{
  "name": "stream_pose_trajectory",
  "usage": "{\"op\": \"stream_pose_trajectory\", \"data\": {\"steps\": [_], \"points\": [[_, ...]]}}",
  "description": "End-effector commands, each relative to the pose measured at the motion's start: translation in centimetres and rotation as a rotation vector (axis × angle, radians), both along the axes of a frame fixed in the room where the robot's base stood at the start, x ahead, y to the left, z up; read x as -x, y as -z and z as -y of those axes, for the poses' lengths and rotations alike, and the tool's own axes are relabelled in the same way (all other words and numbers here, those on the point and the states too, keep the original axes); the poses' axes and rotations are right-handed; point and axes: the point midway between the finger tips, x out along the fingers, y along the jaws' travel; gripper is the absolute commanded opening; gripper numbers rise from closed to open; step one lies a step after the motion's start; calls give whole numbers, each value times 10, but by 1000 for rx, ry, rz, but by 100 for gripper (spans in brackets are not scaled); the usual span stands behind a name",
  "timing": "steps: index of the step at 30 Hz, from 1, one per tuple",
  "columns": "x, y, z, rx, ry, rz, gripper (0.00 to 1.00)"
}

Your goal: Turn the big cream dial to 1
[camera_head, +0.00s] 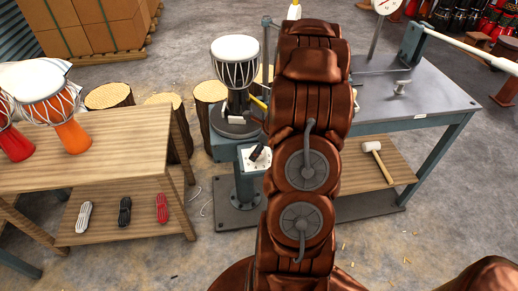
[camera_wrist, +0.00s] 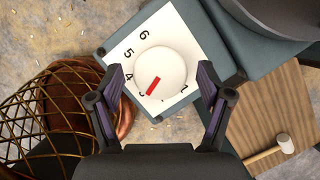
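The big cream dial (camera_wrist: 163,64) is round and sits on a white plate (camera_wrist: 183,28) with black numbers, in the wrist view. A red mark (camera_wrist: 153,86) on it points to the lower left, toward the 3. The numbers 6, 5 and 4 run down the left side; a partly covered figure shows at the lower right. My gripper (camera_wrist: 161,76) is open, its dark fingers left and right of the dial, apart from it in the picture. In the head view, my arm hides most of the gripper; the plate (camera_head: 252,167) shows beside the arm.
A goblet drum (camera_head: 235,66) stands just behind the plate. A grey metal table (camera_head: 430,92) is to the right, with a mallet (camera_head: 377,160) on its lower wooden shelf.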

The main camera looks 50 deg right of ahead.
Motion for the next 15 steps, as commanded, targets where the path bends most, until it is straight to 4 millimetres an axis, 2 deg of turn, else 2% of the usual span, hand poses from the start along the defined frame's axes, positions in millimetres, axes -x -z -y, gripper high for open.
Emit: {"op": "stream_pose_trajectory", "data": {"steps": [2, 15], "points": [[0, 0, 0, 0, 0, 0, 67], [0, 0, 0, 0, 0, 0, 22]]}}
